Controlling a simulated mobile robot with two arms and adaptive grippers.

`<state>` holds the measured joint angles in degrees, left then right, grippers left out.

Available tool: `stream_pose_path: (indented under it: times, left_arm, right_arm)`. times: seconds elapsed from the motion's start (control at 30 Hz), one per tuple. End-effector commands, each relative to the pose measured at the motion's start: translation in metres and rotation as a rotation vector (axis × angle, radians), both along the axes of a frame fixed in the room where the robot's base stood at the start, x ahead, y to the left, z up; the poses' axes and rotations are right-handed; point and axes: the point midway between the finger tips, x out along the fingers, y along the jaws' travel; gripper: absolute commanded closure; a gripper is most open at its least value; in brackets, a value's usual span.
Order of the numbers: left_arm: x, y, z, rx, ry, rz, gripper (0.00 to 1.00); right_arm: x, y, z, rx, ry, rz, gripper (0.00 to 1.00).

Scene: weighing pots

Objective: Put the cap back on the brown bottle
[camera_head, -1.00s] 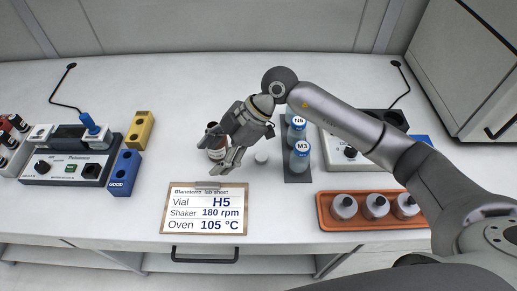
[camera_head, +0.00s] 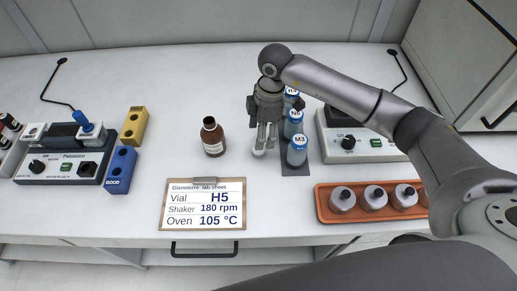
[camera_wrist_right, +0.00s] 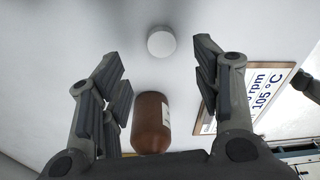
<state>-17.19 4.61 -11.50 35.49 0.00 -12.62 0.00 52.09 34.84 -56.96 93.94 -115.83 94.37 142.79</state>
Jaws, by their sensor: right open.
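The brown bottle (camera_head: 213,138) stands upright on the bench without a cap, its dark mouth open, with a pale label on its front. It also shows in the right wrist view (camera_wrist_right: 151,122), low between the fingers and partly cut off by my gripper's body. The white round cap (camera_wrist_right: 161,41) lies on the bench beyond the fingertips in the right wrist view. In the head view my right gripper (camera_head: 266,150) points down over the cap's place, right of the bottle, and mostly hides the cap. It is open and empty.
Blue-capped bottles (camera_head: 297,150) stand on a dark strip close to my right gripper's right. An orange tray (camera_head: 325,217) of pots is at front right. A lab sheet (camera_head: 204,203) lies in front. Blue (camera_head: 121,170) and yellow (camera_head: 134,125) blocks stand left.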

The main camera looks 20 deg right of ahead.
Motion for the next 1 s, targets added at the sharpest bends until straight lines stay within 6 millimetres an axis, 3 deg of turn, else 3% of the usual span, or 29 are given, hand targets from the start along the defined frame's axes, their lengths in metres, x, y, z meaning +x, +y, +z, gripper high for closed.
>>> stream_pose_path:
  times: [0.17, 0.53, 0.8, 1.0]
  left_arm:
    - [0.000, 0.000, 0.003, 0.000, 0.000, 0.000, 0.60]
    - [0.000, 0.000, 0.005, 0.000, 0.000, 0.000, 0.60]
    - [0.000, 0.000, 0.018, 0.000, 0.000, 0.001, 0.60]
    - [0.000, 0.000, 0.019, 0.000, 0.000, 0.001, 0.60]
  right_arm:
    - [0.000, 0.002, -0.017, 0.000, 0.000, 0.000, 0.42]
    - [0.000, 0.003, -0.021, 0.001, 0.001, 0.001, 0.42]
    - [-0.002, 0.007, -0.059, 0.000, 0.002, 0.000, 0.42]
    - [-0.002, 0.009, -0.070, 0.001, 0.000, 0.001, 0.42]
